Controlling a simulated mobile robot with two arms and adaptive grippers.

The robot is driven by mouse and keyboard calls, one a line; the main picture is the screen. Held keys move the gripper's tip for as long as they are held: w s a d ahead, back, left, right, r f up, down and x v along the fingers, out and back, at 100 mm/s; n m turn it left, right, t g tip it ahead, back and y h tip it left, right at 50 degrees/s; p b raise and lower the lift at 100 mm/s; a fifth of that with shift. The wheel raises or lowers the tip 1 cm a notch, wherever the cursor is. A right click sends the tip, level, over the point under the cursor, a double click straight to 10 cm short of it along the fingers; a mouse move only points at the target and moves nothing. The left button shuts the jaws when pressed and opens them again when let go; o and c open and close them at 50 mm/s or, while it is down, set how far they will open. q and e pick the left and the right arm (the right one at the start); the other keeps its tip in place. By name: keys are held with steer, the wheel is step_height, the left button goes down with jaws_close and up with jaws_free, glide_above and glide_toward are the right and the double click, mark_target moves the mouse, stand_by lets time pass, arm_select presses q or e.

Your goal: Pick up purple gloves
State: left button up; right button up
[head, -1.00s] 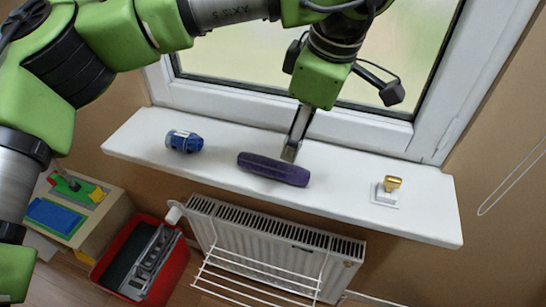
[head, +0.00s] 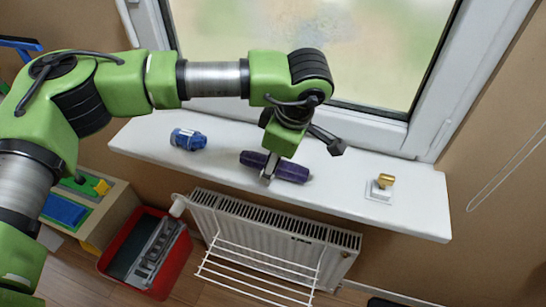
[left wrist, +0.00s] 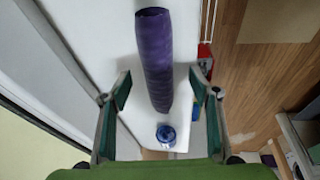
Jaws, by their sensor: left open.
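The purple gloves (head: 290,171) show as a dark purple roll lying on the white windowsill in the head view. My left gripper (head: 268,172) is pointing down over the middle of the roll and hides part of it. In the left wrist view the purple roll (left wrist: 154,62) runs lengthwise between the two open fingers (left wrist: 160,92), one on each side with a gap. I see no finger touching it. My right gripper is not in view.
A blue rolled item (head: 188,139) lies to the left on the windowsill (head: 340,190). A gold-topped object on a white base (head: 380,188) stands to the right. The window is behind; a radiator (head: 270,235) with a wire rack and a red bin (head: 113,243) are below.

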arm_select(q)
steer(key=shift+w+f, duration=0.15)
steer(key=shift+f, duration=0.25)
steer(key=shift+c, duration=0.8)
steer(key=c, duration=1.1)
steer(key=shift+r, duration=0.15)
